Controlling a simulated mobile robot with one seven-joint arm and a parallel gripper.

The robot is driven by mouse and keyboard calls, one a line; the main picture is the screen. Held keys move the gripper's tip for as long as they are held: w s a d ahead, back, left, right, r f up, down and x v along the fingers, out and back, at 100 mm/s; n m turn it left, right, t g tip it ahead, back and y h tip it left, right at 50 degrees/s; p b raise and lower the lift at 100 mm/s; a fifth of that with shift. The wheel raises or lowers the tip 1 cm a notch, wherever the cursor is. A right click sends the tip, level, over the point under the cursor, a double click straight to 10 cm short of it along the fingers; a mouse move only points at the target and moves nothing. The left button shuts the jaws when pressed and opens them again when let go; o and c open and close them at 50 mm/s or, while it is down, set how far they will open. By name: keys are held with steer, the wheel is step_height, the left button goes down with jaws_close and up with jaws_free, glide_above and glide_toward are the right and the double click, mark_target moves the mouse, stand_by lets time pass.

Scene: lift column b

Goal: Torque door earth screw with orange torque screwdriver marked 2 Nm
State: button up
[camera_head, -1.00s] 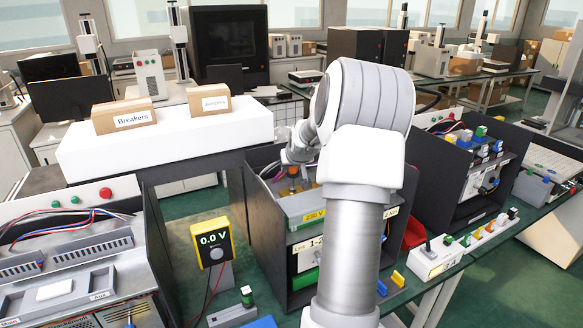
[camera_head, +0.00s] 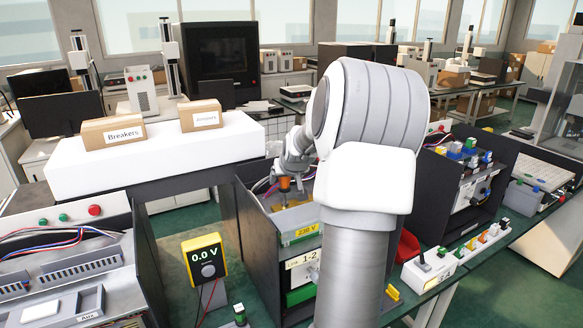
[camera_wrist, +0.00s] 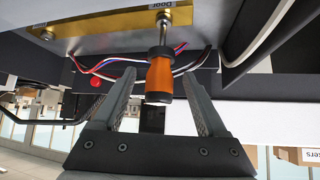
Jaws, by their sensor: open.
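The orange torque screwdriver (camera_wrist: 160,77) stands with its shaft against a brass bar (camera_wrist: 95,28) beside the label "Door" (camera_wrist: 161,6) in the wrist view. Its black-ended handle lies between the spread fingers of my gripper (camera_wrist: 161,82), with gaps on both sides. In the head view the orange handle (camera_head: 284,184) shows upright below my gripper, inside the dark enclosure (camera_head: 255,235). My gripper is open. The door earth screw is hidden at the shaft's tip. The 2 Nm marking cannot be read.
Red, blue and white wires (camera_wrist: 110,65) run close behind the screwdriver. The enclosure's dark side walls stand close around my gripper. A yellow meter reading 0.0 V (camera_head: 205,258) stands to the left. My arm hides part of the bench.

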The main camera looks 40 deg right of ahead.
steer(key=v, duration=1.2)
steer(key=shift+s+r, duration=0.25)
steer(key=shift+r, duration=0.05)
steer(key=shift+a, duration=0.1)
